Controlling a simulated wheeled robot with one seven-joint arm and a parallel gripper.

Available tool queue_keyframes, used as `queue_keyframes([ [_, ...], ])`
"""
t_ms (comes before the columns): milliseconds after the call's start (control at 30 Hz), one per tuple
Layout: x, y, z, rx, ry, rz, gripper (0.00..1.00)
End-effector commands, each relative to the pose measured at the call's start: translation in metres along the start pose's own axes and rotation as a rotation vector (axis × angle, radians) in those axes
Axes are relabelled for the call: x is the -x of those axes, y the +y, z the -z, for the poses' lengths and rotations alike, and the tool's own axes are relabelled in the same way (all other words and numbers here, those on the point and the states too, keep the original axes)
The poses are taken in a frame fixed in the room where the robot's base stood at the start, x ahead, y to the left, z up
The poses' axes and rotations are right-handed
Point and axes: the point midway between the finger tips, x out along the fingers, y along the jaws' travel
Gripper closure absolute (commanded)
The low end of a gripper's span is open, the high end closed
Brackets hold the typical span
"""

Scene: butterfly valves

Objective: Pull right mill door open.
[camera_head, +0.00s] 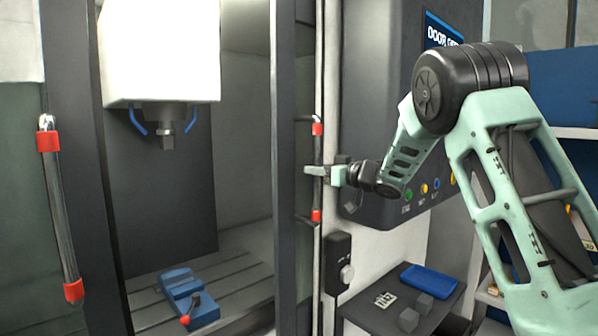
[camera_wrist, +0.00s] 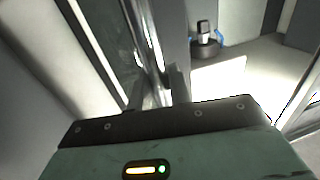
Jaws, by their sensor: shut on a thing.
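The right mill door (camera_head: 285,170) is a dark-framed panel on the right side of the machine opening. Its handle (camera_head: 317,145) is a vertical metal bar with red end mounts. My gripper (camera_head: 318,172) is at the middle of this bar, shut on it. In the wrist view the two fingers (camera_wrist: 158,92) stand on either side of the shiny bar (camera_wrist: 146,45). The left door's handle (camera_head: 60,210), a longer-looking bar with red mounts, shows at the left. The mill's inside shows between the two doors.
A white spindle head (camera_head: 160,55) hangs inside the mill above a blue vise (camera_head: 187,297). Right of the door are a control panel (camera_head: 400,205) with coloured buttons and a small shelf (camera_head: 440,312) with a blue tray (camera_head: 429,280) and grey blocks.

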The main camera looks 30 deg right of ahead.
Motion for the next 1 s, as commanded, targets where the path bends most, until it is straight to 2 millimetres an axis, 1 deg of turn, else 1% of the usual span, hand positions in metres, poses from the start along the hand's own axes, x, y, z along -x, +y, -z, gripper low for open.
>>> queue_keyframes([
  [33, 0.001, 0.007, 0.000, 0.000, 0.000, -0.001, 1.00],
  [200, 0.003, 0.017, 0.001, 0.000, 0.002, 0.001, 1.00],
  [600, 0.003, 0.018, 0.001, 0.000, 0.003, 0.002, 1.00],
  [633, 0.003, 0.018, 0.001, 0.000, 0.003, 0.002, 0.72],
  [667, 0.003, 0.018, 0.001, 0.000, 0.003, 0.002, 0.64],
  [700, 0.003, 0.018, 0.001, 0.000, 0.003, 0.003, 0.61],
  [1000, 0.005, 0.018, 0.000, 0.001, 0.002, 0.002, 0.61],
])
